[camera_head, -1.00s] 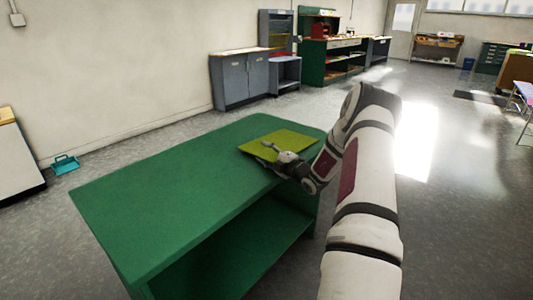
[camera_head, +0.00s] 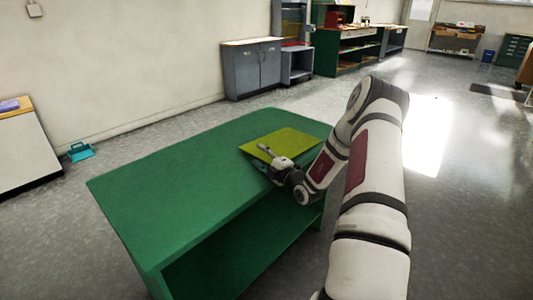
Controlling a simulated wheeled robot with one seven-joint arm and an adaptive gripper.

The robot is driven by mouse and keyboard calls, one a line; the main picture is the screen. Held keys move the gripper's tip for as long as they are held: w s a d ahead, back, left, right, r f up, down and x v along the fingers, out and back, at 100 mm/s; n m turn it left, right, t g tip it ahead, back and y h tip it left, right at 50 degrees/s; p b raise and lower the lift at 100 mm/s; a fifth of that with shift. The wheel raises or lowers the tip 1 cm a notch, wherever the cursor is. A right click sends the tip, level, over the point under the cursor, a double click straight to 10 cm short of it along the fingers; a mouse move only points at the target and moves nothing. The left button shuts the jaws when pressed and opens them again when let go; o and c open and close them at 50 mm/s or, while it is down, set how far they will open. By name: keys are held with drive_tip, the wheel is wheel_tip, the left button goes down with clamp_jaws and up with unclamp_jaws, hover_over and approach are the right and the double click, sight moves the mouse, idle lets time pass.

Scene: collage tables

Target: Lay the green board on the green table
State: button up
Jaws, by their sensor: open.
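The green table (camera_head: 185,180) stands in front of me, with a bare top to the left and an open shelf below. The yellow-green board (camera_head: 291,143) lies on the far right part of the tabletop and looks flat. My gripper (camera_head: 268,153) is open at the board's near left edge, its fingers over or beside that edge. Whether the fingers touch the board cannot be told. My gripper and wrist hide the board's near corner.
Grey cabinets (camera_head: 252,70) and a green workbench (camera_head: 345,50) stand along the back wall. A teal dustpan-like object (camera_head: 80,152) lies on the floor at left, near a white cabinet (camera_head: 25,150). The floor to the right is open.

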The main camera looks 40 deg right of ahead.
drive_tip(key=shift+a+f, duration=1)
drive_tip(key=shift+f, duration=0.05)
drive_tip(key=shift+o, duration=0.6)
drive_tip(key=r+p, duration=0.1)
drive_tip(key=a+r+p, duration=0.1)
drive_tip(key=r+p, duration=0.1)
drive_tip(key=a+r+p, duration=0.1)
drive_tip(key=r, duration=0.1)
drive_tip(key=shift+s+a+p, duration=0.15)
drive_tip(key=shift+a+p, duration=0.1)
drive_tip(key=shift+p, duration=0.15)
drive_tip(key=shift+r, duration=0.1)
drive_tip(key=shift+d, duration=0.15)
